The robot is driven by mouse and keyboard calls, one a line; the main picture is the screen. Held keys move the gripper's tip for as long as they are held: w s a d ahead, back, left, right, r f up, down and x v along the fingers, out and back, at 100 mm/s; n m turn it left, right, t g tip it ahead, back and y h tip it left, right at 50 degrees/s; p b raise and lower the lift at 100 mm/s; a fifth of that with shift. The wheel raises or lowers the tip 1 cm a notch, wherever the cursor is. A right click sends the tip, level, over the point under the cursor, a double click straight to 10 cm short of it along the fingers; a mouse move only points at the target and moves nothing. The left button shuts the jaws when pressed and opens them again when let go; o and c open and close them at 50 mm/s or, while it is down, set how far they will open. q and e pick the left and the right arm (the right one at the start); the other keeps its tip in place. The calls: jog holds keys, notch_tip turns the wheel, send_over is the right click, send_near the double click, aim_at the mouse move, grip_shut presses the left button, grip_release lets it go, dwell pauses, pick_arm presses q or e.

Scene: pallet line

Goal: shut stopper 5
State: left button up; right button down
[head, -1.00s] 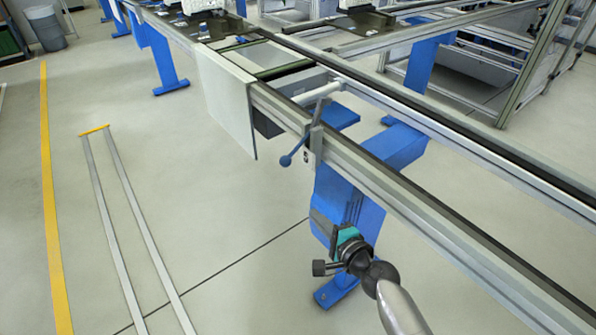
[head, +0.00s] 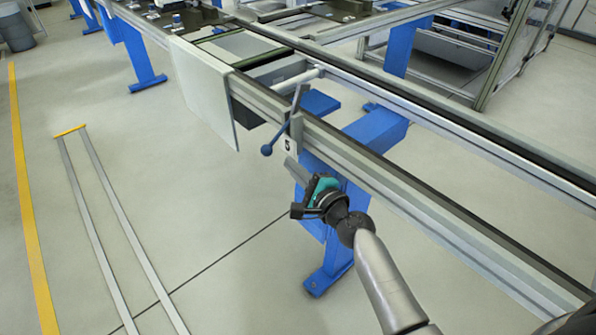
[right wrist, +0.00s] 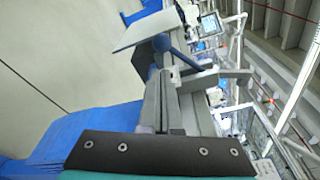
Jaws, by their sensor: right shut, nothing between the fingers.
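Stopper 5 is on the near rail of the conveyor, above a label with the number 5 (head: 288,146). Its lever (head: 283,130) slants down toward the floor side and ends in a blue ball knob (head: 267,150). A pale crossbar (head: 298,82) reaches across the lane behind the lever. My right gripper (head: 291,167) is shut and empty, just below and right of the knob, apart from it. In the right wrist view the blue knob (right wrist: 161,42) shows beyond the shut grey fingers (right wrist: 160,84). My left gripper is in neither view.
The near rail (head: 400,194) runs diagonally close beside my right arm. A white panel (head: 204,90) hangs on the rail left of the lever. A blue support leg (head: 328,262) stands below my gripper. The floor to the left is open, with two pale strips.

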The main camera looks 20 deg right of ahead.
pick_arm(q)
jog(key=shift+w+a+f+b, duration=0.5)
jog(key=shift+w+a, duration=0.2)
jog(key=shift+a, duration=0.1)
pick_arm(e)
jog(key=x, duration=0.6)
jog(key=shift+a, duration=0.1)
